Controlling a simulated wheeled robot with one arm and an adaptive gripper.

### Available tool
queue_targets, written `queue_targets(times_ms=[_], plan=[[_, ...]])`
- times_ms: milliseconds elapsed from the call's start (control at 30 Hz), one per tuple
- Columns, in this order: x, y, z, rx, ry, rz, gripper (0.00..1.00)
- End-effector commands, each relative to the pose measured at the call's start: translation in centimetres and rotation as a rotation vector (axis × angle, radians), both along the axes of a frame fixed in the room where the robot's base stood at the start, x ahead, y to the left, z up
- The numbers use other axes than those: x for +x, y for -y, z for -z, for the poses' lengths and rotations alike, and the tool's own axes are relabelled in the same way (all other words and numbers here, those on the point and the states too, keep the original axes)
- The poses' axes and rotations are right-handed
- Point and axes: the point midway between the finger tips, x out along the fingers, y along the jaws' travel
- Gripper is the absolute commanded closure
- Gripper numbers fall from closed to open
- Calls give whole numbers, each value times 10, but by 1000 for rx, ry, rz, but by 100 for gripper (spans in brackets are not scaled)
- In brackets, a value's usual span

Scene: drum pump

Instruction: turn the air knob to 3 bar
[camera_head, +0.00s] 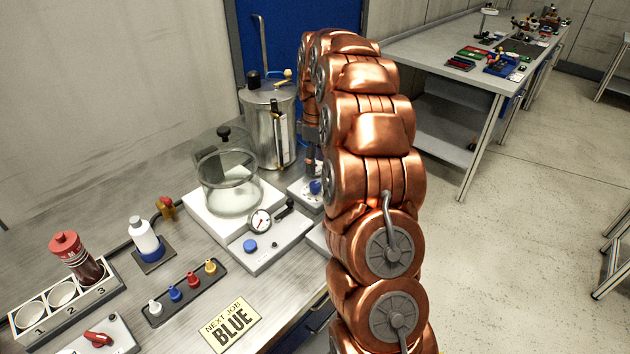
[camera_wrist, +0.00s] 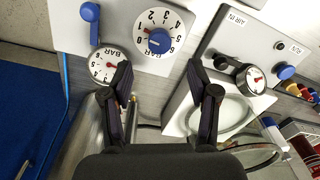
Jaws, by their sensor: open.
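The air knob (camera_wrist: 159,41) is blue and sits on a round white dial (camera_wrist: 178,27) marked BAR. The dial's numbers appear upside down in the wrist view, and the knob's exact setting is too small to read. A pressure gauge (camera_wrist: 103,66) with a red needle sits beside the dial; its reading is unclear. My gripper (camera_wrist: 163,75) is open and empty, its two dark fingers apart just below the dial in the picture. The left fingertip overlaps the gauge's edge in view. In the head view, my arm hides most of this panel.
A blue-handled lever (camera_wrist: 89,14) stands beside the gauge. A second panel (camera_head: 275,251) has its own gauge (camera_head: 260,220) and blue knob (camera_head: 250,246). A glass vessel (camera_head: 228,183) and steel drum (camera_head: 268,115) stand close by. Bottles and small coloured plugs occupy the bench's near left.

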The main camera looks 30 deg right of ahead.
Motion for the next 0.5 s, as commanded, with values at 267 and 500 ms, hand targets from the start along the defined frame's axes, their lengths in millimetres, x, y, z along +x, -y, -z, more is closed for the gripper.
queue_targets(times_ms=[267,500], plan=[[-1,0,26,-1,-1,-1,40],[-1,-1,60,1,-3,-1,40]])
